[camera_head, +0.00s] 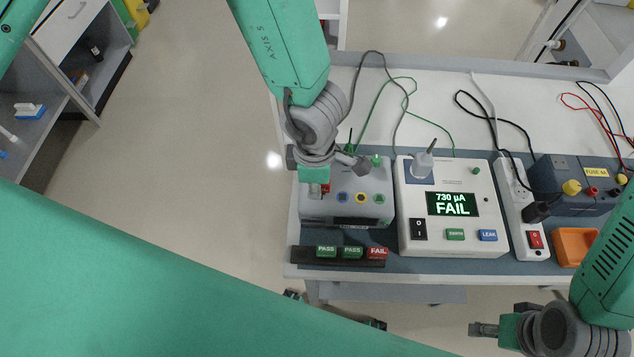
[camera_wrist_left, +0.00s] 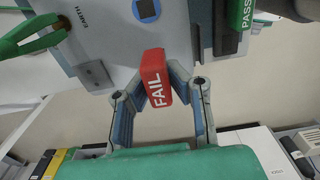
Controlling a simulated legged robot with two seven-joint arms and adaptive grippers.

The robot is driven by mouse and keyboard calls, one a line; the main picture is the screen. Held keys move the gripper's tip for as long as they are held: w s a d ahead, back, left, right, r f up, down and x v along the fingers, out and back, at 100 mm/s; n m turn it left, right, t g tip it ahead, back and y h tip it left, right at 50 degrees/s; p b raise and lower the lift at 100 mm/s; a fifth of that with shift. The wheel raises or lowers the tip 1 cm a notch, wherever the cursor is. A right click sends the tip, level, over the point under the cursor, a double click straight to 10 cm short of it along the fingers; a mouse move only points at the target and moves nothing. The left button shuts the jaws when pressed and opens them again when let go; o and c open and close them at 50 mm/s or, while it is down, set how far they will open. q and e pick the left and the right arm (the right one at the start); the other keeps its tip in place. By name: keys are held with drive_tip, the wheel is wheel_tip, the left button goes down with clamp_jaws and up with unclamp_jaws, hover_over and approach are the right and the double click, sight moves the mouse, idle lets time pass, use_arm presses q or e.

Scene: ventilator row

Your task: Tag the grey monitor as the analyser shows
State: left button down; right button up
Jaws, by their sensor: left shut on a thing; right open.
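The grey monitor (camera_head: 345,209) stands at the left of the bench, with yellow, blue and green round sockets on top. It also shows in the left wrist view (camera_wrist_left: 110,50). The white analyser (camera_head: 450,239) beside it reads "730 µA FAIL" on its screen (camera_head: 452,204). My left gripper (camera_head: 325,183) is over the monitor's left part, shut on a red FAIL tag (camera_wrist_left: 155,78). I cannot tell whether the tag touches the monitor. A dark rack (camera_head: 310,262) in front holds two green PASS tags (camera_head: 339,252) and one red FAIL tag (camera_head: 377,253). My right gripper (camera_head: 485,330) is open and empty, in front of the bench.
A green clip (camera_wrist_left: 35,35) is at the monitor's back, near its EARTH label. Several cables loop behind the devices. A white power strip (camera_head: 523,215), an orange tray (camera_head: 574,246) and a blue-grey unit (camera_head: 575,180) stand to the right. The bench's back area is mostly clear.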

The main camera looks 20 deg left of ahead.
use_arm(q)
drive_tip(key=shift+a, duration=0.7)
drive_tip(key=shift+d+r+p, duration=0.1)
drive_tip(key=shift+d+p, duration=0.25)
drive_tip(key=shift+d, duration=0.55)
use_arm(e)
drive_tip(key=shift+a+r, duration=0.15)
drive_tip(key=shift+r, duration=0.2)
use_arm(q)
drive_tip(key=shift+a, duration=0.2)
drive_tip(key=shift+a, duration=0.25)
use_arm(e)
drive_tip(key=shift+a+r, duration=0.1)
drive_tip(key=shift+a, duration=0.3)
use_arm(q)
drive_tip(key=shift+s+a, duration=0.1)
use_arm(e)
drive_tip(key=shift+r, duration=0.15)
use_arm(q)
drive_tip(key=shift+d, duration=0.2)
use_arm(e)
drive_tip(key=shift+d, duration=0.25)
use_arm(q)
drive_tip(key=shift+a, duration=0.45)
use_arm(e)
drive_tip(key=shift+a, duration=0.15)
